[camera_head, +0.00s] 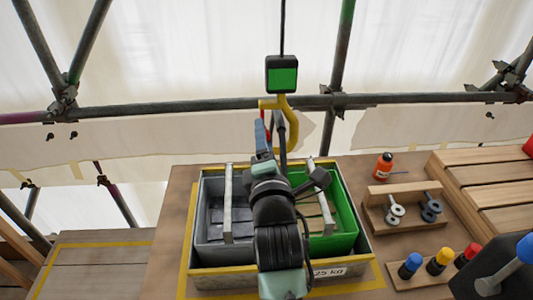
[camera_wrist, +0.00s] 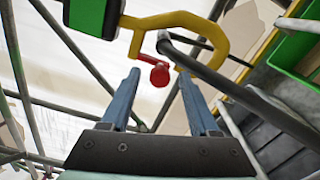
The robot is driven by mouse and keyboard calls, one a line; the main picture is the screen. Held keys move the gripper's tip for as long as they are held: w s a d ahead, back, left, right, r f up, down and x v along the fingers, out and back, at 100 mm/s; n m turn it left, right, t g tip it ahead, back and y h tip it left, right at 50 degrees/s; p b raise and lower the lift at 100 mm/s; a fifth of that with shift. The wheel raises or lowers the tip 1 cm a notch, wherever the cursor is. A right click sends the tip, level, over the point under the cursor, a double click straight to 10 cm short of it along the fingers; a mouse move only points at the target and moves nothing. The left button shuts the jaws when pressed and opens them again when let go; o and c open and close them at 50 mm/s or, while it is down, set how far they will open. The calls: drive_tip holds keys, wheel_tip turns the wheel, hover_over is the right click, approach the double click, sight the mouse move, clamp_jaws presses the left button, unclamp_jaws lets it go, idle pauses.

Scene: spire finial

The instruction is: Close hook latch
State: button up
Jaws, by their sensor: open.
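A yellow hook (camera_head: 284,112) hangs below a block with a green face (camera_head: 282,75). In the wrist view the hook (camera_wrist: 221,48) curves across the upper middle. Its red latch (camera_wrist: 143,57) ends in a round red knob (camera_wrist: 159,75). A dark bar (camera_wrist: 240,95) runs into the hook's opening; whether the latch touches it is unclear. My gripper (camera_wrist: 159,88) is open, its two blue fingers on either side of the knob in the picture. No contact shows. In the head view my gripper (camera_head: 264,137) is just below and left of the hook, partly hiding the latch.
Below stands a crate (camera_head: 195,262) holding a grey bin (camera_head: 212,235) and a green bin (camera_head: 345,215). A horizontal scaffold pipe (camera_head: 190,106) crosses behind the hook. An orange bottle (camera_head: 383,167) and a wooden rack (camera_head: 405,220) stand at right.

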drive_tip(key=s+b, duration=0.4)
drive_tip(key=s, duration=0.8)
drive_tip(key=shift+s, duration=0.35)
